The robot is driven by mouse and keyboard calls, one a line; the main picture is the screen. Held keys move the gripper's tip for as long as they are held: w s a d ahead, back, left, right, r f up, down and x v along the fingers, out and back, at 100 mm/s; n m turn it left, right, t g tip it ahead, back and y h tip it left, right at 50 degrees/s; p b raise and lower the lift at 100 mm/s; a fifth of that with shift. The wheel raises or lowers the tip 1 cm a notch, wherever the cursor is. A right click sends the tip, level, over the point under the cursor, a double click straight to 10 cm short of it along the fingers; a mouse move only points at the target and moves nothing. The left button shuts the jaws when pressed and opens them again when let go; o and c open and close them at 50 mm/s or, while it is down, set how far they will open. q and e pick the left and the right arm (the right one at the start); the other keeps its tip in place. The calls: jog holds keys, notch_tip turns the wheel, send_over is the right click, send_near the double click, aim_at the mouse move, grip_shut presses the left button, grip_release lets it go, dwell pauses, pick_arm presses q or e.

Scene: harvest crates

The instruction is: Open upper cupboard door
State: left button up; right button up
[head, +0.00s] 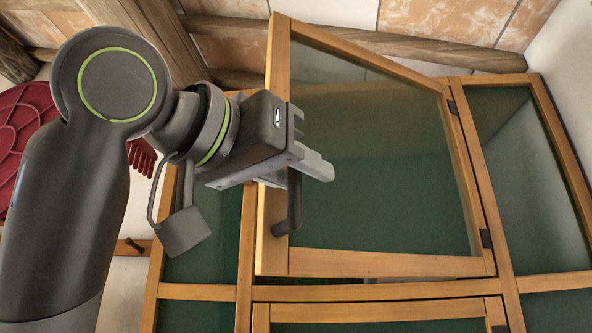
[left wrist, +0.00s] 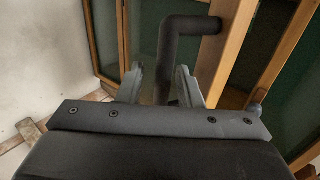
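The upper cupboard door (head: 280,226) is a wooden frame with a green-tinted pane. It is hinged on its right side and stands ajar, its left edge swung out from the cupboard. Its dark bar handle (head: 293,205) is at the lower left of the frame. My left gripper (head: 310,150) is at the handle and covers its upper part. In the left wrist view, the handle (left wrist: 176,55) passes between the two spread fingers (left wrist: 160,88), close to the right finger, with a gap on the left. Whether it touches is unclear. My right gripper is out of view.
The cupboard frame (head: 246,240) has fixed panes left and right of the door. A lower door (head: 385,311) below looks shut. Wooden beams (head: 400,50) run above. A red object (head: 25,125) hangs on the left, partly behind my arm.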

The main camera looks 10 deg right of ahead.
pick_arm(q)
jog(key=shift+w+a, duration=0.1)
jog(key=shift+s+a+f+b, duration=0.1)
jog(key=shift+s+a+b, duration=0.15)
jog(key=shift+b, duration=0.05)
jog(key=b+v, duration=0.6)
jog(key=v, duration=1)
jog(key=shift+s+a+b, duration=0.25)
jog(key=shift+b, duration=0.15)
